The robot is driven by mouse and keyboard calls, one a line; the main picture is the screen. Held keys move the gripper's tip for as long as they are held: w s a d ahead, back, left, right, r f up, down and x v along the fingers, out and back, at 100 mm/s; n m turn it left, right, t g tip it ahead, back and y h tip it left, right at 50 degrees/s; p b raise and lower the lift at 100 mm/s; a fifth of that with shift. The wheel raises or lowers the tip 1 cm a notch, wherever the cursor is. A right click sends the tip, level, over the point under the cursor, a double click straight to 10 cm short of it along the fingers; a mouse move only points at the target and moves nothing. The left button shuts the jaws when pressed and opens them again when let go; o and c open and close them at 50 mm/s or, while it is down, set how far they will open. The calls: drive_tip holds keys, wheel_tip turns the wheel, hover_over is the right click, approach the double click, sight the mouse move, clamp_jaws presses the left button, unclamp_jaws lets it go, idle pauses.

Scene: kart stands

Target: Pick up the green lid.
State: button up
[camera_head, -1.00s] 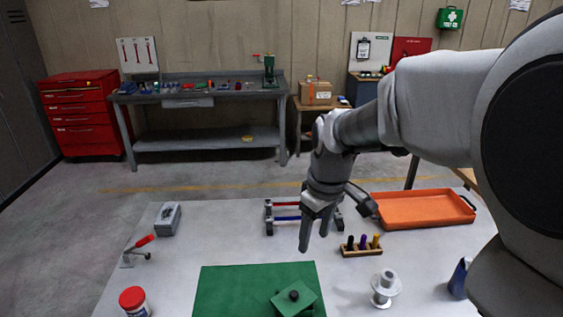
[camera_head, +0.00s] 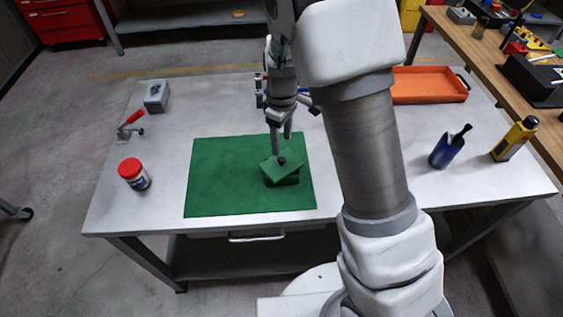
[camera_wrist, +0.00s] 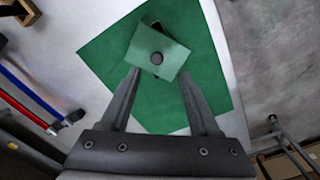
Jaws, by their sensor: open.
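The green lid (camera_head: 271,163) has a dark round knob and lies turned askew on a small green box (camera_head: 287,180). Both sit on the right part of a green mat (camera_head: 225,185) on the table. In the wrist view the lid (camera_wrist: 170,62) shows beyond the fingertips, with its knob near the middle and a dark edge of the box beneath it. My gripper (camera_head: 281,145) is open and empty, above and close to the lid. In the wrist view my gripper's two fingers (camera_wrist: 160,82) stand apart, pointing toward the lid. Contact with the knob cannot be told.
A red-capped jar (camera_head: 134,174), a red-handled clamp (camera_head: 130,124) and a grey block (camera_head: 157,97) stand on the left. The mat's left part is clear.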

sight(282, 158)
drive_tip(key=shift+w+f+p, duration=0.15)
drive_tip(key=shift+f+p, duration=0.05)
drive_tip(key=shift+f, duration=1.75)
drive_tip(key=shift+w+f+p, duration=0.15)
drive_tip(key=shift+f+p, duration=0.05)
drive_tip(key=shift+f, duration=1.75)
clamp_jaws()
